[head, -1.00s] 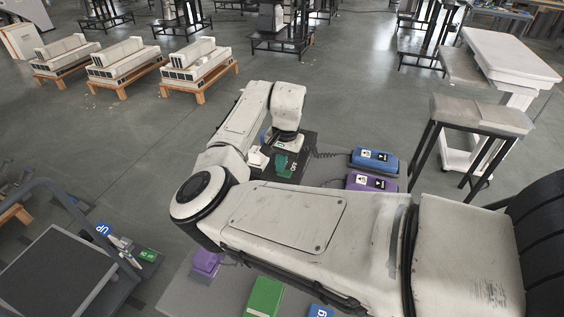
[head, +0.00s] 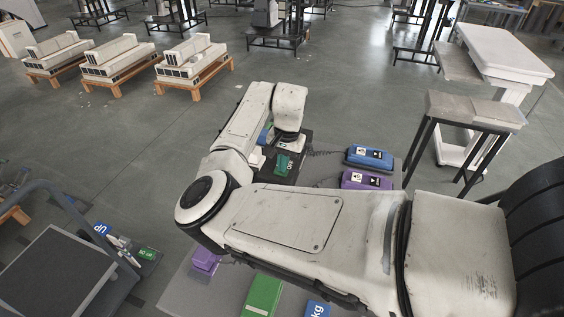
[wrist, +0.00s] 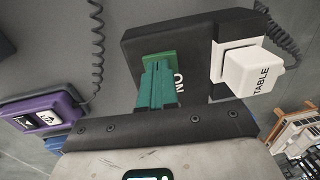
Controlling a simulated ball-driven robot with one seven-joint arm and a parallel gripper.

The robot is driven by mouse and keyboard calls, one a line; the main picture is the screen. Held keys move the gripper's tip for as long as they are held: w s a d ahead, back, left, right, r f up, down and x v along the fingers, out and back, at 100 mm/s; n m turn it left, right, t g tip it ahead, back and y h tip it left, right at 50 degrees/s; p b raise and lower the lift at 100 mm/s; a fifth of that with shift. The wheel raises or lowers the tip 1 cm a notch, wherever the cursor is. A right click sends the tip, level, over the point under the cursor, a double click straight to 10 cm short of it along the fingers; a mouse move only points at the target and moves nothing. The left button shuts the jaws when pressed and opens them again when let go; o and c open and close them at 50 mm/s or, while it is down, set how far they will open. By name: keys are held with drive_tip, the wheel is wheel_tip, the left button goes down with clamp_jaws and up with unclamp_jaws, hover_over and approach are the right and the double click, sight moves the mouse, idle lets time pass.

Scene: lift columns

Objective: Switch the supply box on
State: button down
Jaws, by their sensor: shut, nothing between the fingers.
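The supply box is a dark box (head: 312,140) beyond my forearm in the head view. In the wrist view it shows close up as a black box (wrist: 200,32) with "ON" lettering and a green switch piece (wrist: 168,56). My gripper (wrist: 158,70) has its teal fingers shut and empty, with tips at or just in front of the green piece. I cannot tell whether they touch. A white block marked TABLE (wrist: 245,72) sits at the box's right side in the wrist view. In the head view my wrist partly covers the box.
A blue hand unit (head: 370,157) and a purple one (head: 366,180) with coiled cords lie right of the box. A stool (head: 470,110) stands farther right. Green (head: 262,295) and purple (head: 207,260) blocks lie near my arm. Open floor extends behind.

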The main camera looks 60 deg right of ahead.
drive_tip(key=shift+r, duration=0.15)
drive_tip(key=shift+r+p, duration=0.25)
drive_tip(key=shift+p, duration=0.15)
wheel_tip(320, 180, up, 13)
drive_tip(key=s+p, duration=0.1)
drive_tip(key=s, duration=0.1)
drive_tip(key=shift+d, duration=0.15)
